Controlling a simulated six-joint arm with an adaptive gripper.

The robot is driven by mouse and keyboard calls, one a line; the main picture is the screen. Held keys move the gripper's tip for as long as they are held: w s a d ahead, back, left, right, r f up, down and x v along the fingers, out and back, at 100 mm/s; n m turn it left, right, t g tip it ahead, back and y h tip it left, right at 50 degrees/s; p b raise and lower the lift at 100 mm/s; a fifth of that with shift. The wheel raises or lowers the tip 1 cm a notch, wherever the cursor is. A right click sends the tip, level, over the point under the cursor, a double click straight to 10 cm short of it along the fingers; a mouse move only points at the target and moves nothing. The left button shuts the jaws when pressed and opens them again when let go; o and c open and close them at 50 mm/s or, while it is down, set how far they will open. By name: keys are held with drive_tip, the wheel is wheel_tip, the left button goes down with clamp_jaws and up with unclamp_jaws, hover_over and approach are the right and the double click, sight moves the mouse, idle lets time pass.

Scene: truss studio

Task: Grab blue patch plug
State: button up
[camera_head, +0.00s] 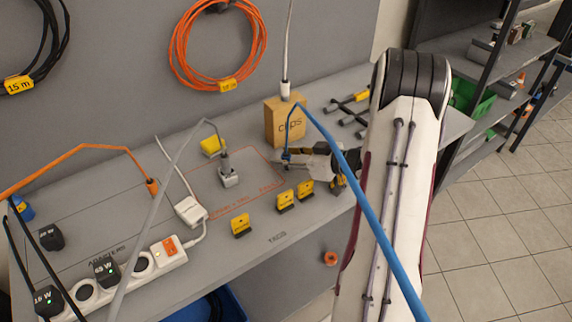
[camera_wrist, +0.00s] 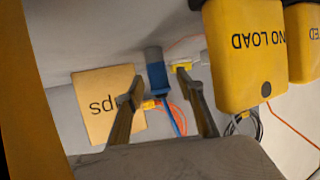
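The blue patch plug (camera_wrist: 155,68) shows in the wrist view between the two fingers of my gripper (camera_wrist: 161,78). Gaps show between the plug and both fingers, so the gripper looks open around it, not clamped. In the head view my gripper (camera_head: 290,163) reaches in from the right, just in front of the wooden box. The plug (camera_head: 287,154) shows there at the fingertips, partly hidden. Its blue cable (camera_head: 355,185) arches up and runs down to the lower right, across my arm. Whether the plug touches a finger is unclear.
A wooden box (camera_head: 284,124) with a white cable stands behind my gripper. Yellow tags (camera_head: 285,201) stand in front; one reads NO LOAD (camera_wrist: 243,55) close to the wrist camera. A grey plug (camera_head: 228,176) and a power strip (camera_head: 150,260) lie to the left.

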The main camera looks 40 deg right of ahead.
sight(286, 155)
idle(0.4)
clamp_jaws()
drive_tip(key=shift+r, duration=0.2)
drive_tip(key=shift+r, duration=4.85)
